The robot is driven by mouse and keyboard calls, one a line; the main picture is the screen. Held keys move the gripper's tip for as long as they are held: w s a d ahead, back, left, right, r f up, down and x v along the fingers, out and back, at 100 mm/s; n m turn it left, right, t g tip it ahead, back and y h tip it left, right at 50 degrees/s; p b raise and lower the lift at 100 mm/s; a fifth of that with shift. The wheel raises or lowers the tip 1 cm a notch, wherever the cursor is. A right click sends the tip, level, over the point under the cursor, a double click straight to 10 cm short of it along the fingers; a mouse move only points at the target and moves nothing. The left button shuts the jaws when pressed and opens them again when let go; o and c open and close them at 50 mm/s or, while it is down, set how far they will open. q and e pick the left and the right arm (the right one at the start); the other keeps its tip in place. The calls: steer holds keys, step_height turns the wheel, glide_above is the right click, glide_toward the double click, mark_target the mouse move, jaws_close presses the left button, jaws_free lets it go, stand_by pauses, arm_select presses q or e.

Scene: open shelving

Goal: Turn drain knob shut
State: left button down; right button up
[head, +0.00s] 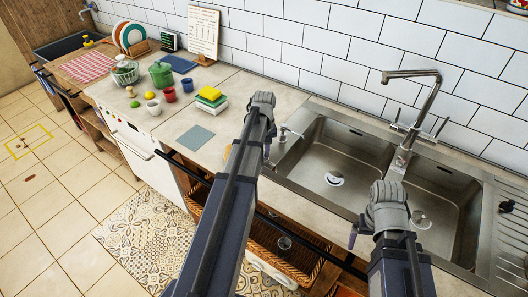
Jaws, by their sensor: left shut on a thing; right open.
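Two round drain fittings show in the steel sink: one in the left basin (334,178) and one in the right basin (420,219). I cannot tell how either is turned. My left gripper (267,148) is over the counter at the left basin's edge, close to the soap dispenser (284,132). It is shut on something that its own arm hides. My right gripper (356,234) is open in front of the sink, left of and nearer than the right drain fitting. One dark finger shows; the rest is hidden. Neither gripper visibly touches a drain fitting.
A tall steel faucet (425,75) rises behind the basins. A ribbed drainboard (508,225) lies at right. A wicker basket (285,250) is below.

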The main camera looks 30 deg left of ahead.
arm_select(q)
steer(key=n, duration=0.4)
steer(key=shift+n, duration=2.1)
steer(key=c, duration=0.9)
jaws_free()
step_height(320, 180, up, 8)
steer(key=p, duration=0.8)
arm_select(e)
step_height(320, 180, up, 8)
